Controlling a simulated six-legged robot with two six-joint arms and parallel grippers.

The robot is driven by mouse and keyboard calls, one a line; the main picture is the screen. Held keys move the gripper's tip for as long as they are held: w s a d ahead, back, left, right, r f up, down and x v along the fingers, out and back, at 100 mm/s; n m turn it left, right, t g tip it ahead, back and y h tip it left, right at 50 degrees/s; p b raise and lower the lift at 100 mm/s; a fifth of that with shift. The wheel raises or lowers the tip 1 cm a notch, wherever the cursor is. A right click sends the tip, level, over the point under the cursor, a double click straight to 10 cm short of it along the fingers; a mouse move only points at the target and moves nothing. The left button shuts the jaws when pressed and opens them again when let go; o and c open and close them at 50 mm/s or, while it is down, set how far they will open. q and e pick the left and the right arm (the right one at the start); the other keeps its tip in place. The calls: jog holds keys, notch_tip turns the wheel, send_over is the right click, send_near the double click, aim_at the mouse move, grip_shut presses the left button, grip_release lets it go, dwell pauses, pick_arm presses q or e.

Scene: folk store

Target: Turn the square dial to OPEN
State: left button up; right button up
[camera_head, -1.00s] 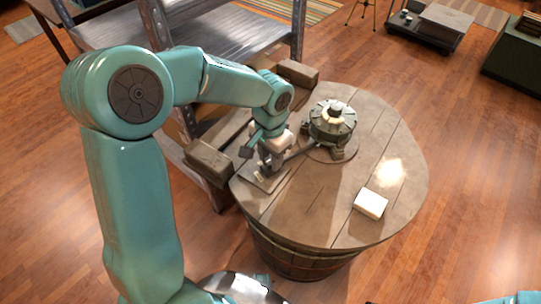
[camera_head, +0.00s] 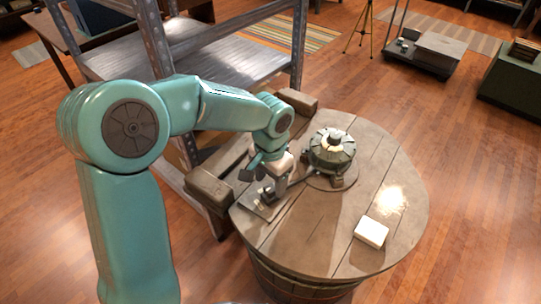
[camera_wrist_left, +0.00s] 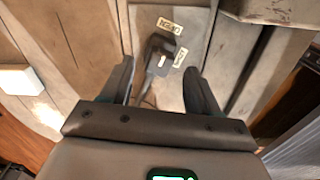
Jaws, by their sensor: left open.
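The dark square dial (camera_wrist_left: 160,52) sits on a flat plate on the barrel top, with a pale mark on its face. A pale label (camera_wrist_left: 170,26) lies above it in the left wrist view, its text upside down, apparently OPEN. A second label (camera_wrist_left: 180,57) stands right of the dial, too small to read. In the head view the dial (camera_head: 265,194) is small, at the barrel's left edge. My left gripper (camera_wrist_left: 160,67) is open, its fingers on either side of the dial in the picture; contact cannot be told. It also shows in the head view (camera_head: 274,186). My right gripper is not in view.
The round wooden barrel top (camera_head: 310,235) bears a round green-grey device (camera_head: 332,152) right of my gripper and a white block (camera_head: 371,232) near its front right. A metal shelf (camera_head: 225,65) and wooden beams (camera_head: 210,188) stand close on the left.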

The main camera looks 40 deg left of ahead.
aim_at(270, 188)
pick_arm(q)
notch_tip(270, 188, up, 14)
jog(key=p, duration=0.2)
jog(key=shift+r+p, duration=0.25)
jog(key=shift+p, duration=0.15)
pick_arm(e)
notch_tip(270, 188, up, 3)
pick_arm(q)
jog(key=shift+s, duration=0.1)
